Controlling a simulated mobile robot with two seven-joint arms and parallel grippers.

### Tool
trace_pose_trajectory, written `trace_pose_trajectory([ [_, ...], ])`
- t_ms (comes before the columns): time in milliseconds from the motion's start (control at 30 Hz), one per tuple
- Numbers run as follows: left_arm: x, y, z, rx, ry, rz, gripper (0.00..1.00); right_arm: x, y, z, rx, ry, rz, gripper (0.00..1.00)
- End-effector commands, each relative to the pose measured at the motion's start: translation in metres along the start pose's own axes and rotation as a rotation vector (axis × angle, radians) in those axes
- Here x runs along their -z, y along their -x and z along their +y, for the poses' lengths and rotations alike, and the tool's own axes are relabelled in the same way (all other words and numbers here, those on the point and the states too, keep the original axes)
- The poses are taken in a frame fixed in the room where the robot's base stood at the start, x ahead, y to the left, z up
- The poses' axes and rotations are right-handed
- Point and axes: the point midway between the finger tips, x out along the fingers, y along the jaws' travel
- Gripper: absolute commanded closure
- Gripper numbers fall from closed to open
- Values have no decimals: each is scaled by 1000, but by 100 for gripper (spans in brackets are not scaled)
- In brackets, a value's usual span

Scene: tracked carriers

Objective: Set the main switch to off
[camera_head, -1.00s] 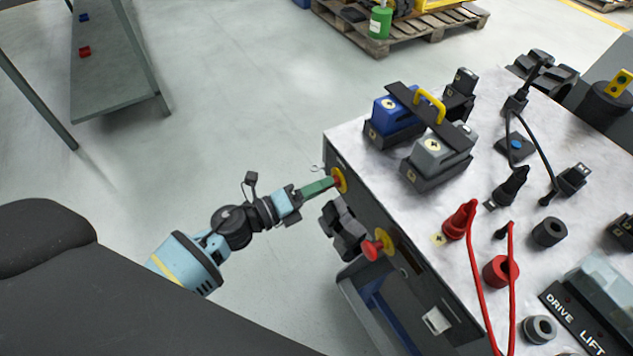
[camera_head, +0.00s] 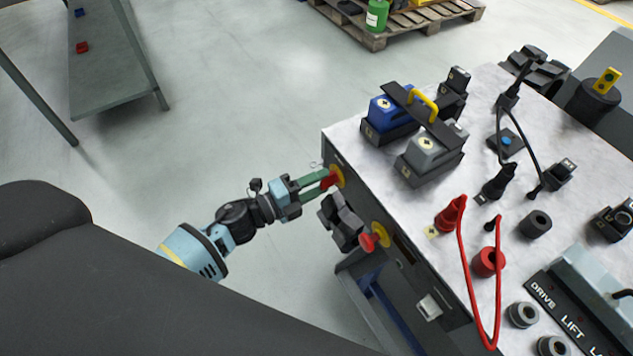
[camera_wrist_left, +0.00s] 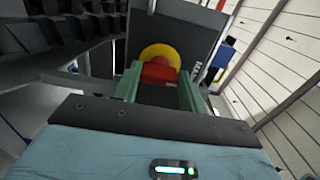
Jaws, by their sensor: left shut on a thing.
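The main switch is a red handle (camera_head: 328,181) on a round yellow plate (camera_head: 338,175), on the dark side panel of the bench near its corner. In the left wrist view the red handle (camera_wrist_left: 158,75) sits between the two green fingers, with the yellow plate (camera_wrist_left: 160,54) behind it. My left gripper (camera_head: 325,180) is shut on the red handle. It also shows in the left wrist view (camera_wrist_left: 158,88). The lettering beside the switch is too small to read. My right gripper does not show.
The bench top (camera_head: 390,185) holds blue and grey modules (camera_head: 425,150), red cables and several sockets. Open floor (camera_head: 230,110) lies left of the bench.

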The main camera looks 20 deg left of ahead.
Motion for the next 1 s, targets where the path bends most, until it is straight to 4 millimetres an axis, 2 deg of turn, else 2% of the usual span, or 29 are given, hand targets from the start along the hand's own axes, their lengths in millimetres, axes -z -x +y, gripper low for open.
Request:
trace_pose_trajectory([
  [200, 0, 0, 0, 0, -1, -1, 81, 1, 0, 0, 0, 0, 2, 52],
  [233, 0, 0, 0, 0, -1, -1, 57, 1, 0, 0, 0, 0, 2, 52],
  [400, 0, 0, 0, 0, -1, 0, 36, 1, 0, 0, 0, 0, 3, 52],
  [733, 0, 4, 0, -1, -2, 0, 36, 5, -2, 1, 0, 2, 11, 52],
  [867, 0, 19, 2, -3, -2, -1, 36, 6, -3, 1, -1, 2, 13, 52],
  [1000, 0, 42, 2, -4, -2, 0, 36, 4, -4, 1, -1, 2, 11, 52],
])
